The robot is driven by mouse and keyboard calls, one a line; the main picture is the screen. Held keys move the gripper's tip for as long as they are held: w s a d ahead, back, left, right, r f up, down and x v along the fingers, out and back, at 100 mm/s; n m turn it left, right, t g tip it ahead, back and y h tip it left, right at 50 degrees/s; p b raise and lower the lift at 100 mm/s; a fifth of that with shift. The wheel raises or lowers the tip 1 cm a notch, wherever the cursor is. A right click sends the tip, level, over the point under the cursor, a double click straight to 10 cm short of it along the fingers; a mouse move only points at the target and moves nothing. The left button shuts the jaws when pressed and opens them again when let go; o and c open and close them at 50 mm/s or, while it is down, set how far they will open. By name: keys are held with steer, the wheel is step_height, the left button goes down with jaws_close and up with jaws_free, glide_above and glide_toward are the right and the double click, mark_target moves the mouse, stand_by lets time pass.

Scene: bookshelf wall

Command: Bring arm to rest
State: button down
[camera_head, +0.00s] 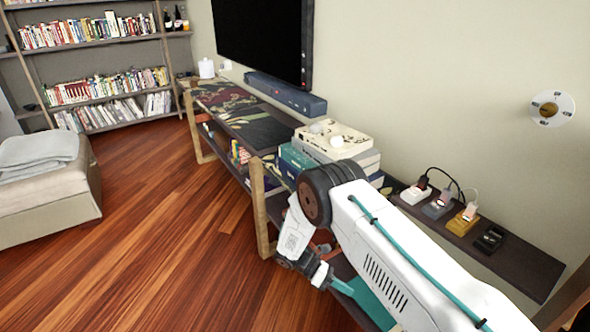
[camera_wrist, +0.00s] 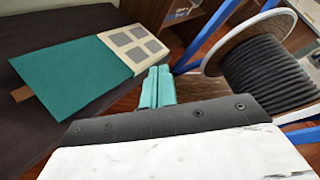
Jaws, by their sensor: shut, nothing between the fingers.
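My arm reaches in from the bottom right of the head view and bends at a dark elbow. The forearm folds down to the wrist in front of the long dark console (camera_head: 433,223). In the wrist view my gripper (camera_wrist: 157,86) shows as two teal fingers pressed together with nothing between them.
Stacked books (camera_head: 334,145) stand on the console beside the elbow. Plugged-in chargers (camera_head: 438,207) sit right of them. A soundbar (camera_head: 285,94) lies under the television (camera_head: 262,38). An ottoman (camera_head: 48,195) stands left and bookshelves (camera_head: 95,65) behind. The wooden floor (camera_head: 150,240) is clear.

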steer(key=s+d+r+m+y, duration=0.15)
steer(key=r+m, duration=0.25)
steer(key=r, duration=0.6)
steer(key=s+d+r+m+y, duration=0.1)
steer(key=s+r+m+y, duration=0.2)
steer(key=r, duration=0.6)
steer(key=s+d+r+m+y, duration=0.1)
steer(key=r+m+y, duration=0.3)
steer(key=r, duration=0.6)
steer(key=s+d+r+m+t+y, duration=0.2)
steer(key=s+d+r+m+t, duration=0.2)
steer(key=s+r, duration=0.6)
steer(key=s+d+r+m+t+y, duration=0.2)
steer(key=s+d+r+m+t, duration=0.1)
steer(key=s+r, duration=0.6)
steer(key=s+m+t, duration=0.1)
steer(key=s+m, duration=0.1)
steer(key=s, duration=0.2)
steer(key=shift+d+r, duration=0.35)
steer(key=shift+r, duration=0.05)
